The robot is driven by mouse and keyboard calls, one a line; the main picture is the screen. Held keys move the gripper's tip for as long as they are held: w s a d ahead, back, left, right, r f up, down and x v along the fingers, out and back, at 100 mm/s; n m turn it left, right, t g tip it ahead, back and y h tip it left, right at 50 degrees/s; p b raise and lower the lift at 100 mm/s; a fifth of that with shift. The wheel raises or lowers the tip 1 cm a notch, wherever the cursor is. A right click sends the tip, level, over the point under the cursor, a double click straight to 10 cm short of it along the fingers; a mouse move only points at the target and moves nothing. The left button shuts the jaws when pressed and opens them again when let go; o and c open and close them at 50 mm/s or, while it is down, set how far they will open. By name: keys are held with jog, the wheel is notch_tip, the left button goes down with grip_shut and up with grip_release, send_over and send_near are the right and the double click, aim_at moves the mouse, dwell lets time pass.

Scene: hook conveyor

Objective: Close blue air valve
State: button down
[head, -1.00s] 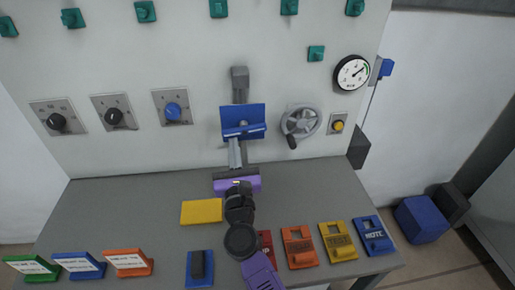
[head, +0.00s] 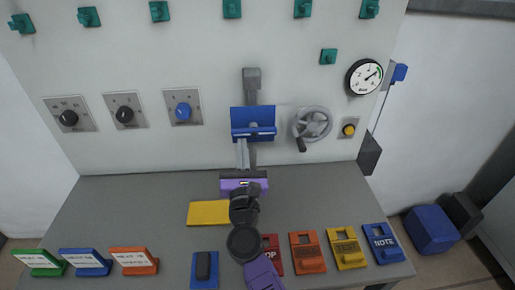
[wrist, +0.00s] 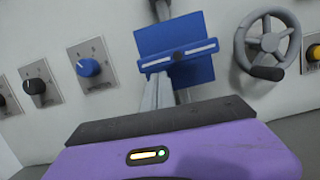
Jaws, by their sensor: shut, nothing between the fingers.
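A blue part (head: 399,72) sits on the panel's right edge, beside the round gauge (head: 364,77); a thin line runs down below it. A blue round knob (head: 183,111) is on a grey plate at the panel's left; it also shows in the wrist view (wrist: 88,67). I cannot tell from the labels which is the air valve. My gripper (head: 244,174), purple with a dark front edge, is shut and empty. It is above the table near the panel, below the blue holder (head: 253,117), apart from both blue parts. The wrist view shows its purple body (wrist: 180,150).
A grey handwheel (head: 312,122) and yellow button (head: 349,130) are right of the holder. Two black knobs (head: 68,118) (head: 125,114) are at left. The grey table (head: 140,205) carries a yellow block (head: 208,212) and several coloured tags. A blue box (head: 431,229) is on the floor at right.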

jog(key=s+f+b, duration=0.3)
jog(key=s+f, duration=0.3)
jog(key=s, duration=0.3)
jog(key=shift+s+f+b, duration=0.15)
jog(key=shift+s+b, duration=0.2)
jog(key=shift+b, duration=0.05)
